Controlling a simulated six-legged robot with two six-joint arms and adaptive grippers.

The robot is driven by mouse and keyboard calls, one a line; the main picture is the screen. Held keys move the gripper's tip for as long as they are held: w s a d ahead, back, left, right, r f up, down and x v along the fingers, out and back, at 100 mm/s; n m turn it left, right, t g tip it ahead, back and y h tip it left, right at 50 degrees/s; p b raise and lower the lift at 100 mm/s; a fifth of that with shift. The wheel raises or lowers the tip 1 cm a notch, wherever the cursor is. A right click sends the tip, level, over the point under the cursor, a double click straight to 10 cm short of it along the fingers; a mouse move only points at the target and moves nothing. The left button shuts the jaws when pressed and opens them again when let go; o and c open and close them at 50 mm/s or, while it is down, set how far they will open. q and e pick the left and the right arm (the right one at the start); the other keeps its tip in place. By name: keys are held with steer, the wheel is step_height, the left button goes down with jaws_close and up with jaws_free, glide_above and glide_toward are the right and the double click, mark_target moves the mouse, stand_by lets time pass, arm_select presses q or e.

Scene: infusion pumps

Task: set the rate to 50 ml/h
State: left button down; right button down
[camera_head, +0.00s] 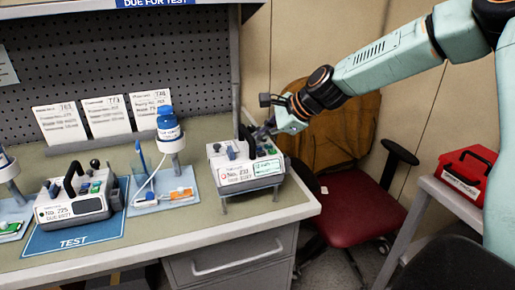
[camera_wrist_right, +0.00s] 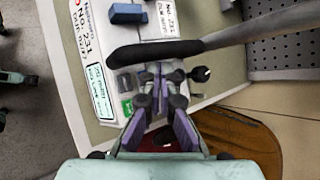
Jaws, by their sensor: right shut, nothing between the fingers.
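A white infusion pump (camera_head: 248,184) stands on a small stand at the bench's right end. Its front carries a number label and a small green-lettered display (camera_head: 267,167); I cannot read the rate. My right gripper (camera_head: 262,132) is above and behind this pump, empty, its fingers closed together. In the right wrist view the fingertips (camera_wrist_right: 161,78) are at the pump's top, close to its dark curved handle (camera_wrist_right: 153,52). A black knob (camera_wrist_right: 201,74) lies just right of them, a green button (camera_wrist_right: 127,107) to their left. I cannot tell whether they touch anything. My left gripper is out of view.
A second pump (camera_head: 73,201) stands on the blue TEST mat (camera_head: 82,238). Between the pumps is a blue-capped bottle (camera_head: 169,128) on a stand with tubing. Cards (camera_head: 108,117) lean at the back. A red chair (camera_head: 347,212) and red box (camera_head: 466,175) are right.

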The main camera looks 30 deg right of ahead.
steer(key=shift+f, duration=0.35)
steer(key=shift+f+b, duration=0.4)
steer(key=shift+b, duration=0.05)
stand_by(0.6)
stand_by(0.4)
steer(key=shift+s+r+p, duration=0.1)
steer(key=shift+r+p, duration=0.85)
steer(key=shift+p, duration=0.3)
